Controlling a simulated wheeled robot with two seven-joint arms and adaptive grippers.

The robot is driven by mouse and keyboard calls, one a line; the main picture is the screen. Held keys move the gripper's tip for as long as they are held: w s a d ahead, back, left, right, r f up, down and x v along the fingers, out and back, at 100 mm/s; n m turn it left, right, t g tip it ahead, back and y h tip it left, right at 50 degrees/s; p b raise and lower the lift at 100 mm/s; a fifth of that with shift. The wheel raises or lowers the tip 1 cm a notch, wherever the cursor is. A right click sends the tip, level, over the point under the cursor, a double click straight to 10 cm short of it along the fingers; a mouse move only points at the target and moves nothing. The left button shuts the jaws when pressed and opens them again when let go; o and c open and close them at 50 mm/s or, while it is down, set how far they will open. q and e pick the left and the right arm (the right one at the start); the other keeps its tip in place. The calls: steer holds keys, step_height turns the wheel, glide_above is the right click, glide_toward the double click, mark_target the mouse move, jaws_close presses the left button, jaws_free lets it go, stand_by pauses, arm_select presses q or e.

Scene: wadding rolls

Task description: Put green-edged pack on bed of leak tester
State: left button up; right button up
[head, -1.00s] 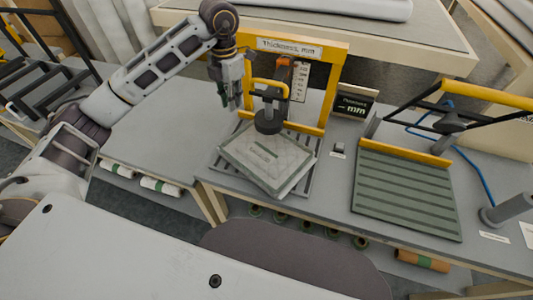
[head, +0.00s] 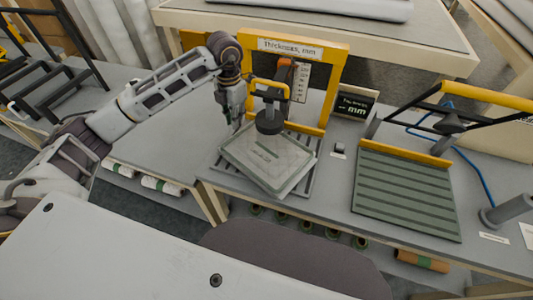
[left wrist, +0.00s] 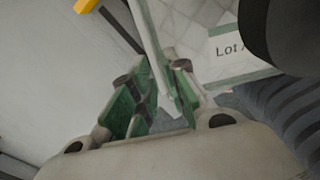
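My left gripper (head: 234,122) is at the pack's back left corner. My right gripper is not in view.
The gauge's yellow frame (head: 333,85) stands behind the pack. A small display (head: 354,105) and a little dark block (head: 339,148) lie between gauge and leak tester. A blue hose (head: 480,165) and grey cylinder (head: 510,207) are at the right. The bench left of the gauge is clear.

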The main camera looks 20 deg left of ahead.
mark_target(237, 133)
arm_select(q)
steer(key=shift+f, duration=0.85)
steer(key=shift+s+f, duration=0.1)
steer(key=shift+f, duration=0.55)
step_height(237, 133, down, 3)
steer(key=shift+a+r+p, duration=0.1)
steer(key=shift+r+p, duration=0.1)
steer(key=shift+p, duration=0.2)
steer(key=shift+f, duration=0.4)
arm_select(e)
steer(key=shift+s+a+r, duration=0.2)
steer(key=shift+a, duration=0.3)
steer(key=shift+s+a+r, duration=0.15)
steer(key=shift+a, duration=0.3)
